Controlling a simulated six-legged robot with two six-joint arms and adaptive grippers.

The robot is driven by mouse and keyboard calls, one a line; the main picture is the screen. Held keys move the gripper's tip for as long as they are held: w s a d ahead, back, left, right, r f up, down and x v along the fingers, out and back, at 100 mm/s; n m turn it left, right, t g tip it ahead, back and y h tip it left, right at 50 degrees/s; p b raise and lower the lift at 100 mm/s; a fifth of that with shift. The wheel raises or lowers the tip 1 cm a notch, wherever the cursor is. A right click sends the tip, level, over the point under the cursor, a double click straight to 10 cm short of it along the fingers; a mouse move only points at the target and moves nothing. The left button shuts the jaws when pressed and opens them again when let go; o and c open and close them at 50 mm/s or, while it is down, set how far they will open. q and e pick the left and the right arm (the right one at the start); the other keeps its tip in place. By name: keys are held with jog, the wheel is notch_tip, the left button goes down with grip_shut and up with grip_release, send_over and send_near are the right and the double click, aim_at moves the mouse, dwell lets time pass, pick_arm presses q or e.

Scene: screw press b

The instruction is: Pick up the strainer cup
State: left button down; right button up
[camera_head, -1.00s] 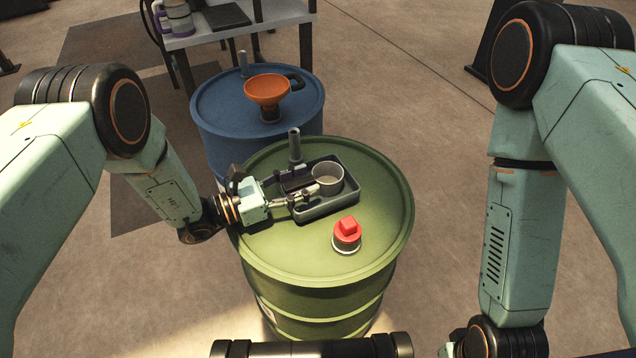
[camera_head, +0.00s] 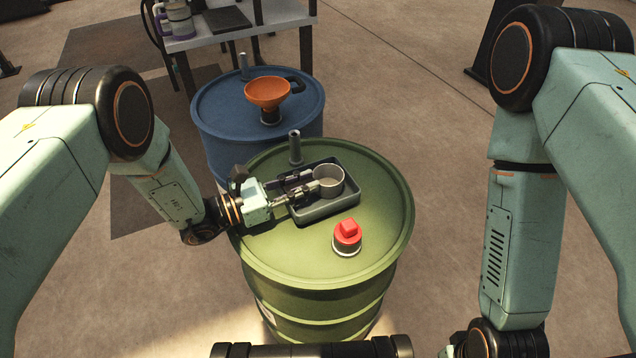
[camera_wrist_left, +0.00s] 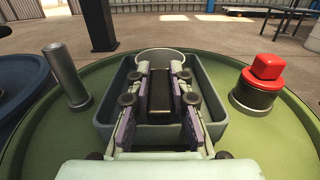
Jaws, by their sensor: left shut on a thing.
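The strainer cup (camera_head: 330,181) is a grey round cup at the right end of a dark grey tray (camera_head: 325,209) on the green barrel. In the left wrist view the cup's pale rim (camera_wrist_left: 166,56) shows beyond the fingers, and a dark bar-like handle (camera_wrist_left: 160,92) runs back from it between them. My left gripper (camera_head: 306,184) reaches over the tray from the left and is shut on the handle. Whether the cup touches the tray floor is hard to tell. My right gripper is out of view; only its arm shows at the right.
A red-capped bung (camera_head: 347,235) and an upright grey pipe (camera_head: 295,147) stand on the green barrel (camera_head: 290,260) beside the tray. A blue barrel (camera_head: 225,125) behind carries an orange funnel (camera_head: 267,92). A table (camera_head: 230,32) stands at the back.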

aim_at(302, 183)
pick_arm(q)
notch_tip(302, 183, up, 10)
jog(key=p, duration=0.4)
dwell(0.3)
jog(key=c, duration=1.8)
grip_release()
grip_shut()
